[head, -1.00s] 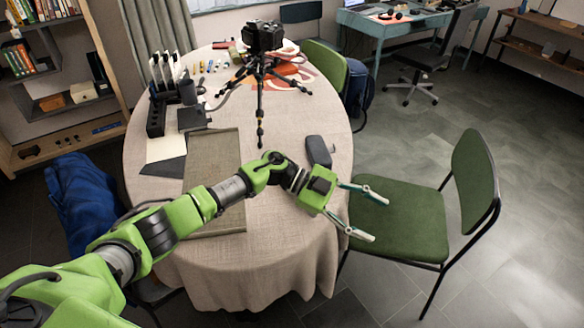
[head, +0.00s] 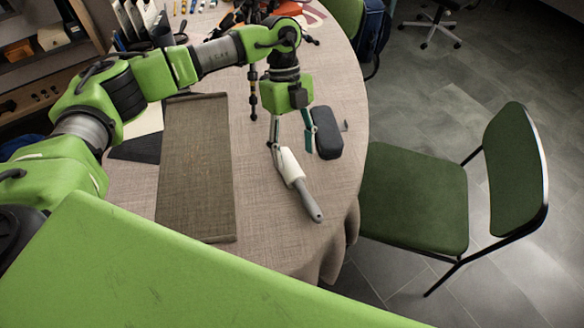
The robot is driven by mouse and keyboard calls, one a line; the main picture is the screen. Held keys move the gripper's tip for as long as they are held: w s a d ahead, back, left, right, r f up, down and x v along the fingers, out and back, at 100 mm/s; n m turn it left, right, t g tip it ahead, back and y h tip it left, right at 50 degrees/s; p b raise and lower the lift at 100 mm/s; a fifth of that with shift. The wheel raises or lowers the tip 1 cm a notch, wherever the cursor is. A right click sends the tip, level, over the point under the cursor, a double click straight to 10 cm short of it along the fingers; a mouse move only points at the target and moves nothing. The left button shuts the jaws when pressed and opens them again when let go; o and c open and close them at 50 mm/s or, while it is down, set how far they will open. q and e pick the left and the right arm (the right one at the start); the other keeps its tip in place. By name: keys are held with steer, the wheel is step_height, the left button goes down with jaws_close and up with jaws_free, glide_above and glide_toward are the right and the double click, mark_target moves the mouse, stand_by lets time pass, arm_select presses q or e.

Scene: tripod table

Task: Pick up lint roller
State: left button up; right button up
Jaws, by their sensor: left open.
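The lint roller (head: 297,181) lies on the tablecloth near the table's right front, its white roll toward the gripper and its grey handle pointing down and right. My left gripper (head: 291,149) is open and points down at the white end of the roller. One finger is beside the roll's left end; the other is to its right, near a dark case. I cannot tell whether a finger touches the roller. My right gripper does not show.
A dark grey case (head: 327,133) lies close to the right finger. A brown mat (head: 196,170) lies to the left. A tripod (head: 253,95) stands behind the gripper. A green chair (head: 415,195) stands right of the table (head: 270,240).

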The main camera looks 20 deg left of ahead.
mark_target(297, 174)
arm_select(q)
steer(key=p+x, duration=0.1)
steer(key=x, duration=0.3)
steer(key=shift+d+f, duration=0.1)
steer(key=shift+f, duration=0.15)
steer(key=x, duration=0.2)
steer(key=shift+s+f, duration=0.15)
steer(key=shift+f, duration=0.1)
steer(key=shift+s+d+f, duration=0.1)
steer(key=shift+d+f, duration=0.05)
steer(key=shift+f, duration=0.35)
steer(key=c, duration=1.2)
steer(key=shift+c, duration=0.4)
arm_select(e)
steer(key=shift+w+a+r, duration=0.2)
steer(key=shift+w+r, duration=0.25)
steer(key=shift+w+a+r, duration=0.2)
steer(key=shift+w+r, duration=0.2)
